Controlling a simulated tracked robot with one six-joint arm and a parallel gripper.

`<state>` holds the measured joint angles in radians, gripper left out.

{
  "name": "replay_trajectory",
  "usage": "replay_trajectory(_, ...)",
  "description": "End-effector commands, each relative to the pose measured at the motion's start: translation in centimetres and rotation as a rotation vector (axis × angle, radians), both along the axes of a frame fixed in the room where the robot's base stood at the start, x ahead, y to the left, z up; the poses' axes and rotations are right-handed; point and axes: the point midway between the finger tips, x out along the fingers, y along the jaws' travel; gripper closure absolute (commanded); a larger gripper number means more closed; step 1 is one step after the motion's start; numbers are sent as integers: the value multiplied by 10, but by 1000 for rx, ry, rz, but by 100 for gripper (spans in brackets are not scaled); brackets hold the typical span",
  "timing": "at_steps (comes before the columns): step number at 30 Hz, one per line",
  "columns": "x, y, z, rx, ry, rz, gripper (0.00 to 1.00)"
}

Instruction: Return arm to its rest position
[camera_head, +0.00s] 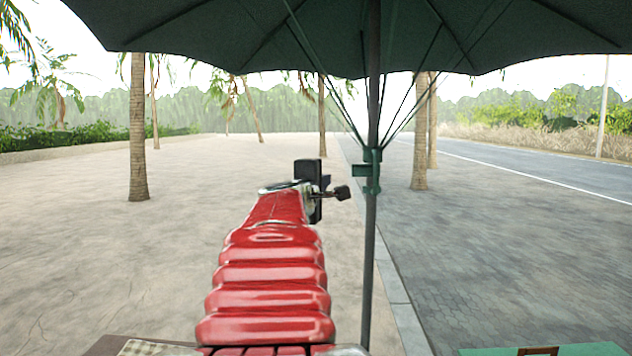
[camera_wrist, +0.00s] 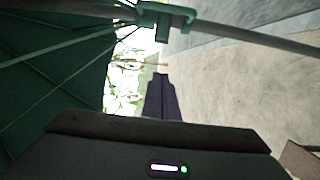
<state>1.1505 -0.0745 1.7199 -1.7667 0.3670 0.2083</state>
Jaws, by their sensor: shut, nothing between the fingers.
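My red arm reaches forward from the bottom middle of the head view. Its dark end is raised just left of the parasol pole (camera_head: 369,240). In the wrist view, the narrow dark fingers of my gripper (camera_wrist: 161,78) are together, with nothing seen between them. The pole crosses the top of the wrist view close behind the fingertips. I cannot tell from the pictures how wide the gap between the arm's end and the pole is.
A dark green parasol canopy (camera_head: 250,35) spreads overhead, with thin struts running to a green collar (camera_head: 372,170) on the pole. Palm trunks (camera_head: 138,130) stand farther off on pale paving. A checkered cloth (camera_head: 155,348) and a green surface (camera_head: 590,350) show at the bottom edge.

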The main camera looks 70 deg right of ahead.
Motion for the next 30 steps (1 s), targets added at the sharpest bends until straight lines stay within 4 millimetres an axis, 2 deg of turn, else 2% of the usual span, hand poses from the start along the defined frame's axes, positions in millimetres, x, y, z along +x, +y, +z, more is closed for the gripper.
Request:
replay_trajectory(20, 0, 0, -1, 2, -4, 0, 100)
replay_trajectory(23, 9, 7, -4, 14, -25, 13, 100)
replay_trajectory(26, 28, 23, -13, 41, -71, 40, 100)
replay_trajectory(30, 65, 60, -34, 112, -172, 96, 100)
